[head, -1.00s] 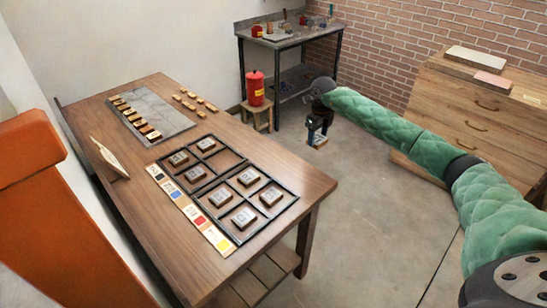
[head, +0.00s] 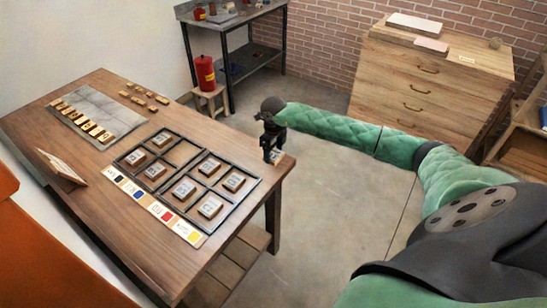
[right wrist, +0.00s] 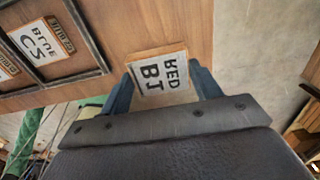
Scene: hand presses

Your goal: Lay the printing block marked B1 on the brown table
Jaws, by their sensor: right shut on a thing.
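The printing block B1 (right wrist: 158,75), with a white label reading RED B1, is between the blue fingers of my right gripper (right wrist: 162,82), which is shut on it. In the head view my right gripper (head: 273,155) points down at the right end of the brown table (head: 185,115), and a little of the block (head: 278,158) shows below it. In the right wrist view bare table wood lies behind the block. I cannot tell whether the block touches the wood. My left gripper is not in view.
A black divided frame (head: 225,218) holding several blocks lies just left of the gripper, beside a strip of colour swatches (head: 150,203). A grey slab (head: 98,112) with small pieces is farther left. Bare wood lies behind the frame. A red canister (head: 205,72) stands beyond the table.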

